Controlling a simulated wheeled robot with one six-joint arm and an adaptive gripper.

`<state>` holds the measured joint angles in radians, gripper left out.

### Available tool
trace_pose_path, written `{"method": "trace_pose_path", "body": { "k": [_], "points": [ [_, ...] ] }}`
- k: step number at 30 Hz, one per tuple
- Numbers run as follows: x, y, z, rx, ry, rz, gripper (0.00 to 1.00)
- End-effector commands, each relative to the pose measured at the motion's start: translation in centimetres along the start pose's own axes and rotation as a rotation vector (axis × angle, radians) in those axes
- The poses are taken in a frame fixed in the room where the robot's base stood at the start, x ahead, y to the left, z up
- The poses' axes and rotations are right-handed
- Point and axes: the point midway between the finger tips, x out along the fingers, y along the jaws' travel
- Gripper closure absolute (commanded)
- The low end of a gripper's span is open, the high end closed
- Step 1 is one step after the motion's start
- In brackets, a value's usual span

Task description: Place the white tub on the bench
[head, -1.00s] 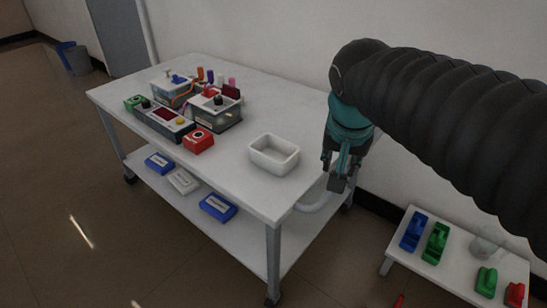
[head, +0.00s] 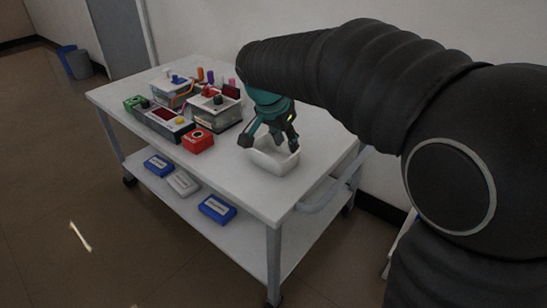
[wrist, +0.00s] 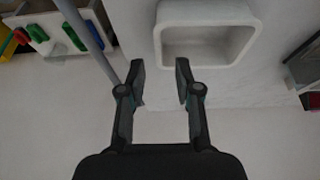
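The white tub (head: 276,164) is an open rectangular tub on the near right part of the cart's top. My gripper (head: 270,142) is over it in the head view, fingers spread and pointing down, covering part of the rim. In the wrist view the tub (wrist: 205,62) lies ahead and a little right of my gripper (wrist: 160,68). The fingers are open with nothing between them. The low white bench (wrist: 56,47) shows at the wrist view's top left; in the head view my arm hides nearly all of it.
The cart's top (head: 235,170) also holds a red box (head: 198,141), a grey unit with a dark display (head: 163,121) and clear boxes. Blue and white cases lie on its lower shelf. Green, blue and red items stand on the bench. Room left of the tub is clear.

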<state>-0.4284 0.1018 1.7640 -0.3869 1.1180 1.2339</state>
Motion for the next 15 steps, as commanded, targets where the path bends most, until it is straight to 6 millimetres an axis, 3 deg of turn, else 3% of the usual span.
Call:
{"method": "trace_pose_path", "body": {
  "k": [15],
  "points": [
    [5.2, 0.1, 0.0, -0.002, -0.001, 0.002, 0.67]
  ]
}}
